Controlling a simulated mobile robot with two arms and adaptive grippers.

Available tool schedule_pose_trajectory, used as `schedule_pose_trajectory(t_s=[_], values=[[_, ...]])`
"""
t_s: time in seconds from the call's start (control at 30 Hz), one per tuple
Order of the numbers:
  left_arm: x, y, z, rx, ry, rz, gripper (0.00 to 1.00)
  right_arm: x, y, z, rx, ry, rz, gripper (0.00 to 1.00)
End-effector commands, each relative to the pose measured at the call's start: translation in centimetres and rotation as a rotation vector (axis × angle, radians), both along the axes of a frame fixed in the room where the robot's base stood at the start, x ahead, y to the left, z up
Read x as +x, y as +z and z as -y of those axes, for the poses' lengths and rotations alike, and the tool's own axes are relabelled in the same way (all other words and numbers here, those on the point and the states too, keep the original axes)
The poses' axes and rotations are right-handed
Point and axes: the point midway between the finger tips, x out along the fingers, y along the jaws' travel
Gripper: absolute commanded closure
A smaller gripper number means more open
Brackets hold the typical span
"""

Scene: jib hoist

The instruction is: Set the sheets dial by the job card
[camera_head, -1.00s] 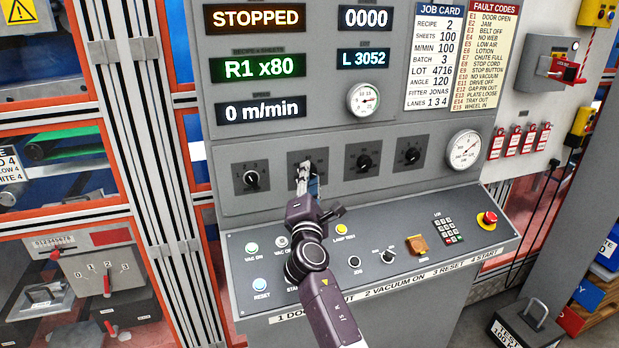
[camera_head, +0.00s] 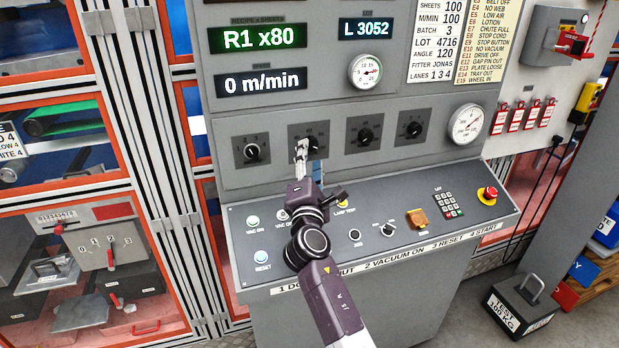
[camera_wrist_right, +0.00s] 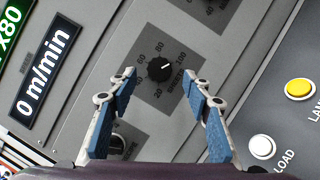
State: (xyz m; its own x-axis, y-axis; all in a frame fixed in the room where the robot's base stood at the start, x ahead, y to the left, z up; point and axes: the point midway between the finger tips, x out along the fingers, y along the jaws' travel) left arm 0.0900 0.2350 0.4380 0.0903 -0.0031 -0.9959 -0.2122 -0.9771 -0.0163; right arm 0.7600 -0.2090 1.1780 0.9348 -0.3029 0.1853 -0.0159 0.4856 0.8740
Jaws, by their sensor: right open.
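The sheets dial (camera_wrist_right: 160,68) is a round black knob with a white mark on a dark plate numbered 20 to 100. The mark points towards the 80–100 side; I cannot read it exactly. In the head view the gripper partly covers the dial's plate (camera_head: 322,131). My right gripper (camera_wrist_right: 163,80) is open and empty, its blue-padded fingers spread to either side of the dial, apparently short of it. It also shows in the head view (camera_head: 302,150). The job card (camera_head: 437,40) reads sheets 100; its top is cut off. The display (camera_head: 258,37) reads R1 x80. My left gripper is not visible.
A recipe dial (camera_head: 252,150) sits left of the sheets dial, and two more black dials (camera_head: 365,135) (camera_head: 414,129) sit right. Below is a sloped console (camera_head: 330,255) with buttons, a keypad (camera_head: 448,204) and a red stop button (camera_head: 488,194).

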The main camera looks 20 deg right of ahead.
Motion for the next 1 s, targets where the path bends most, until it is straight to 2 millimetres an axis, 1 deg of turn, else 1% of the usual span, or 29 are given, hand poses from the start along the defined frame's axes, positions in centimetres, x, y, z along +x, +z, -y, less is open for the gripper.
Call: schedule_pose_trajectory(t_s=[0.03, 0.2, 0.3, 0.4, 0.6, 0.87, 0.93, 1.0], values=[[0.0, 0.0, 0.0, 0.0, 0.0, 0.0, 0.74, -1.1, -0.4, -0.4, 0.002, 0.001, -0.002, 0.55], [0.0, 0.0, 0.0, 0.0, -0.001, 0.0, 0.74, -4.4, -1.1, -1.5, 0.002, 0.001, -0.004, 0.55], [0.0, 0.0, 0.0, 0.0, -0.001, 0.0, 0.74, -6.0, -1.3, -1.9, 0.0, 0.0, -0.004, 0.55], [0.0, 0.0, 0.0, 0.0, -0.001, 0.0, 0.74, -7.1, -1.6, -2.3, 0.0, 0.0, -0.004, 0.55], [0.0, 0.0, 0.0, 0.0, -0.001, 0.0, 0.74, -8.2, -1.7, -2.7, 0.0, 0.0, -0.002, 0.55], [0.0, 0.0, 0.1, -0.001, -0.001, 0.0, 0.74, -8.2, -1.7, -2.7, 0.001, -0.001, -0.002, 0.55], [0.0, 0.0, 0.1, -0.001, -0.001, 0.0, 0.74, -8.4, -2.0, -2.4, 0.013, -0.003, -0.005, 0.55], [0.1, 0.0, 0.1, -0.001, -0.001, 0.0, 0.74, -8.9, -3.0, -1.6, 0.064, -0.012, -0.018, 0.55]])
